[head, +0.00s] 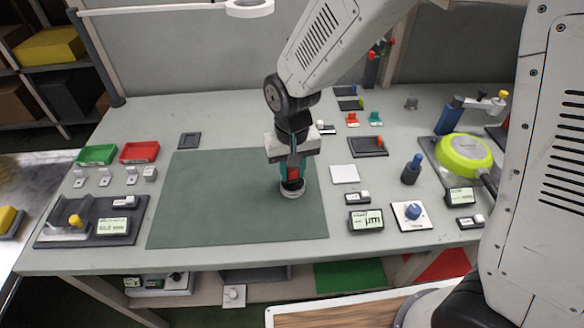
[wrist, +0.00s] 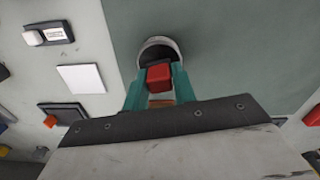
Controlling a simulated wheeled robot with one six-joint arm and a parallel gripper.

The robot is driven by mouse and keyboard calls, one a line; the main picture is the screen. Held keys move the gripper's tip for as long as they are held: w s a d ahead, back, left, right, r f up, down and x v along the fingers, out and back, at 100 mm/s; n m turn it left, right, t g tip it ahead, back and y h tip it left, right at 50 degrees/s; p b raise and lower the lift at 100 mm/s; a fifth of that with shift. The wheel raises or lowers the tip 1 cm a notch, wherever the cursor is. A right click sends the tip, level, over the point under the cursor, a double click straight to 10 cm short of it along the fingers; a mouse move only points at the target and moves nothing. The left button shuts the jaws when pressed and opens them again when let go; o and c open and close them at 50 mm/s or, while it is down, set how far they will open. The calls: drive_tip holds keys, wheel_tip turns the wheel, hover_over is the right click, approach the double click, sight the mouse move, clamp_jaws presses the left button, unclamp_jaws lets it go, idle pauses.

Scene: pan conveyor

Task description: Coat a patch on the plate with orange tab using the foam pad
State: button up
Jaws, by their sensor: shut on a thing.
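My gripper (head: 292,160) is shut on a tool with a red grip, a dark body and a pale round base, which looks like the foam pad (head: 292,191). It hangs upright low over the right part of the green mat; I cannot tell if its base touches. In the wrist view the teal fingers (wrist: 156,84) hold its red grip (wrist: 158,77), with the pale rim beyond. The dark plate with an orange tab (head: 366,148) lies right of the mat, apart from the gripper. It also shows in the wrist view (wrist: 65,110), at the left.
A white square (head: 344,174) lies between mat and plate. The green mat (head: 220,205) is otherwise clear. Displays and a blue-knobbed dial (head: 412,212) stand front right, a yellow-green round device (head: 464,156) far right. Green (head: 97,154) and red trays (head: 139,151) are at left.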

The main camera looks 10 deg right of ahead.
drive_tip(key=shift+f, duration=0.6)
idle(1.4)
drive_tip(key=shift+r, duration=3.55)
